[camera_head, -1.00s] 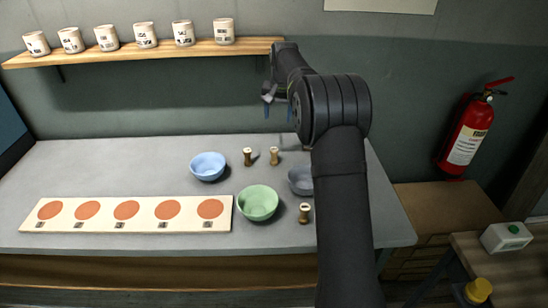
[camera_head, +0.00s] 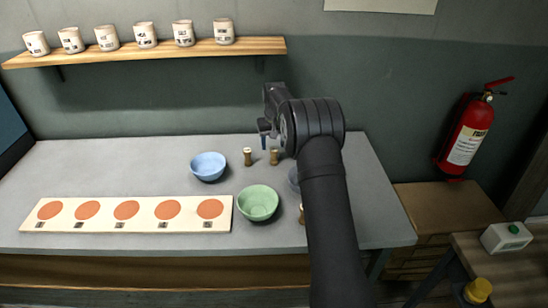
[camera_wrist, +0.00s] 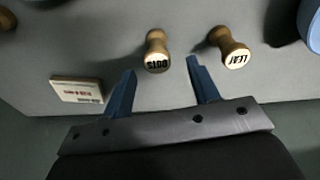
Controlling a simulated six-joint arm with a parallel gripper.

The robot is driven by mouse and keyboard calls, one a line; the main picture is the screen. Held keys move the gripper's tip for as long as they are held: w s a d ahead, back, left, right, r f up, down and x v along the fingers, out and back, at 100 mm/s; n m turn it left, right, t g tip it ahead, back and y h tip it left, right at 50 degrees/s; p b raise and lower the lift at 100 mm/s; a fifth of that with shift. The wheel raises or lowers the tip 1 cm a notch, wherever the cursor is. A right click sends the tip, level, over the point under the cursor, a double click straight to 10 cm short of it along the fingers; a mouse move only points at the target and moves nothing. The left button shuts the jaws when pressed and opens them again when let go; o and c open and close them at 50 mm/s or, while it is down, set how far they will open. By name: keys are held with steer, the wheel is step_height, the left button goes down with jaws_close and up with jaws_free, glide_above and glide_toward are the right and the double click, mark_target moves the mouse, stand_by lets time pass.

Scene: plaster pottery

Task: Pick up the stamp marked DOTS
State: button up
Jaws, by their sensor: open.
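The stamp marked DOTS (camera_wrist: 157,52) stands upright on the table in the wrist view, its label upside down. It lies just ahead of the gap between my open, empty fingers (camera_wrist: 159,88). The stamp marked LEAF (camera_wrist: 233,52) stands to its right. In the head view two small wooden stamps stand at the back of the table, one on the right (camera_head: 274,157) and one on the left (camera_head: 247,156); their labels are too small to read there. My gripper (camera_head: 268,141) is above and behind the right one, pointing down.
A blue bowl (camera_head: 208,167) stands left of the stamps and a green bowl (camera_head: 258,203) in front. Another bowl (camera_head: 294,179) is partly behind my arm. A small labelled block (camera_wrist: 77,90) lies left of my fingers. A board with orange discs (camera_head: 150,226) lies front left.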

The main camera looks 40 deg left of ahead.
mark_target(274, 150)
steer(key=shift+w+a+f, duration=0.1)
steer(key=shift+w+f, duration=0.05)
steer(key=shift+f, duration=1.3)
steer(key=shift+w+f, duration=0.15)
steer(key=shift+f, duration=1.3)
steer(key=c, duration=1)
